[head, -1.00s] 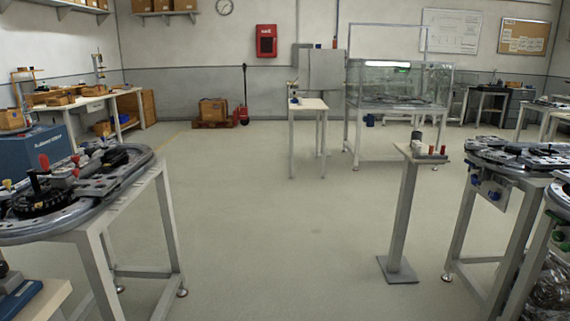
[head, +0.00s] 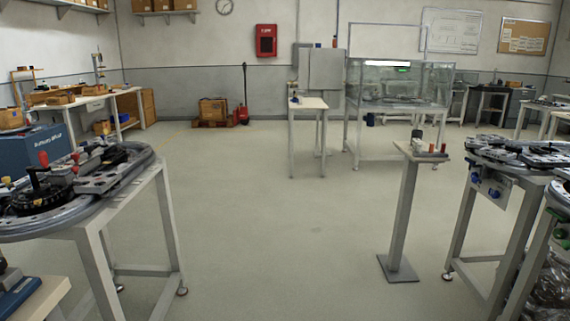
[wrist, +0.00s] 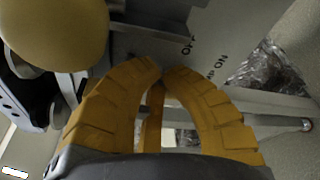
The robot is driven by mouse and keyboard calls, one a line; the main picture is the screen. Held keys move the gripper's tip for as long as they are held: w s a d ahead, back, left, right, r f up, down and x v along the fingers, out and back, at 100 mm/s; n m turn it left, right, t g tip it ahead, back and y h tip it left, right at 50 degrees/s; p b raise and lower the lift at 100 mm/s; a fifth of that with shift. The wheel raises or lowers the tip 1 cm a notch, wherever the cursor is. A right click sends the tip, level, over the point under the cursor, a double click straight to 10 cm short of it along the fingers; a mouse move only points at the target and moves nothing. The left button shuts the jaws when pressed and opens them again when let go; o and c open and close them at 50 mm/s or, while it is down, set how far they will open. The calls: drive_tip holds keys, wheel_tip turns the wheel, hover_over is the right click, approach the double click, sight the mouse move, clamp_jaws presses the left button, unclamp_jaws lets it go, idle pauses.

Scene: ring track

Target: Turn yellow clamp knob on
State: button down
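A large, rounded yellow knob (wrist: 55,32) fills the upper left of the wrist view, cut off by the picture edge. My gripper is not in the head view.
Ring-track tables stand at left (head: 130,170) and right (head: 510,150) in the head view; the right one carries blue knobs (head: 484,187). A small stand (head: 401,210) stands beside the right table. The floor between is clear. Crumpled clear material (wrist: 268,68) shows beyond the plate.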

drive_tip(key=shift+s+f+b, duration=0.1)
drive_tip(key=shift+f+b, duration=0.3)
drive_tip(key=shift+b, duration=0.85)
drive_tip(key=shift+r, duration=0.3)
drive_tip(key=c, duration=1.9)
unclamp_jaws()
drive_tip(key=shift+b, duration=0.3)
clamp_jaws()
drive_tip(key=shift+a+b, duration=0.1)
drive_tip(key=shift+b, duration=0.2)
drive_tip(key=a+b, duration=0.7)
drive_tip(key=b, duration=0.4)
drive_tip(key=d+p, duration=0.5)
drive_tip(key=d, duration=0.2)
drive_tip(key=shift+r+p, duration=0.25)
drive_tip(key=shift+p, duration=0.05)
